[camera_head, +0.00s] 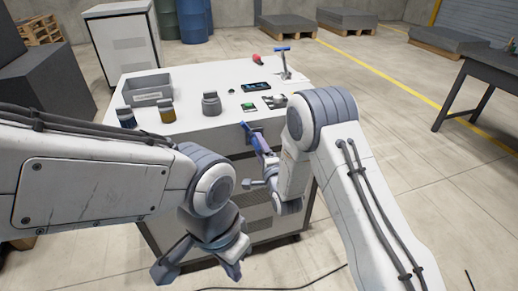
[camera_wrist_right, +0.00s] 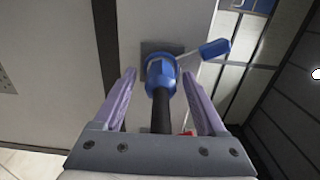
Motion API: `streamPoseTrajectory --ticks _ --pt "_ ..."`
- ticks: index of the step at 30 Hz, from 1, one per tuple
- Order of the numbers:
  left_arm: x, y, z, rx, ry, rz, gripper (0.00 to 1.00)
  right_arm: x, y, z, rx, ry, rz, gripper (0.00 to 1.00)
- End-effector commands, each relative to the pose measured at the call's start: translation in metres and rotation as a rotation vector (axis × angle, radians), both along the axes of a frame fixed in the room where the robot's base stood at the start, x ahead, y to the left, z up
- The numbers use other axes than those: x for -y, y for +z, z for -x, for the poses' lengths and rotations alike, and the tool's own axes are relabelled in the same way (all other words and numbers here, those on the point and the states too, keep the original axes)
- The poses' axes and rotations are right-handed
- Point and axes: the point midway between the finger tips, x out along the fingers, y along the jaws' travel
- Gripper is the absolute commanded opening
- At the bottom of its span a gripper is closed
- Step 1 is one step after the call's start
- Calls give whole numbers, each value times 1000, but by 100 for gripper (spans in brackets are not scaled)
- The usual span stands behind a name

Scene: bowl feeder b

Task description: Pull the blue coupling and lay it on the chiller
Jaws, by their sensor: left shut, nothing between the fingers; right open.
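The chiller (camera_head: 222,76) is a white cabinet with a flat top holding several items. In the right wrist view the blue coupling (camera_wrist_right: 160,72) sits against a dark square plate on the pale panel, with a black hose (camera_wrist_right: 163,115) running from it toward my wrist. A blue-tipped lever (camera_wrist_right: 215,48) sticks out beside it. My right gripper (camera_head: 258,160) is at the chiller's front face. In the right wrist view its fingers (camera_wrist_right: 160,85) are open on either side of the coupling, with gaps visible. My left gripper (camera_head: 200,268) is low in front of the chiller, shut and empty.
On the chiller's top stand a grey bin (camera_head: 148,89), several lidded jars (camera_head: 211,104), a dark flat device (camera_head: 257,86), a red item (camera_head: 257,59) and a blue-handled stand (camera_head: 283,50). Between the jars and the back edge the top is mostly clear. A dark table (camera_head: 485,75) stands right.

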Motion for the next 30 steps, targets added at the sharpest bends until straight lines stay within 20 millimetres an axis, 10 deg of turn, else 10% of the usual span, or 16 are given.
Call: streamPoseTrajectory --ticks 18,24,30 --pt "0 -3 0 0 0 0 0 -1 8 -4 20 -1 -6 74" --pt "0 -3 0 0 0 0 0 -1 8 -4 20 -1 -6 5" --pt "0 -3 0 0 0 0 0 -1 9 -4 21 -1 -7 0"
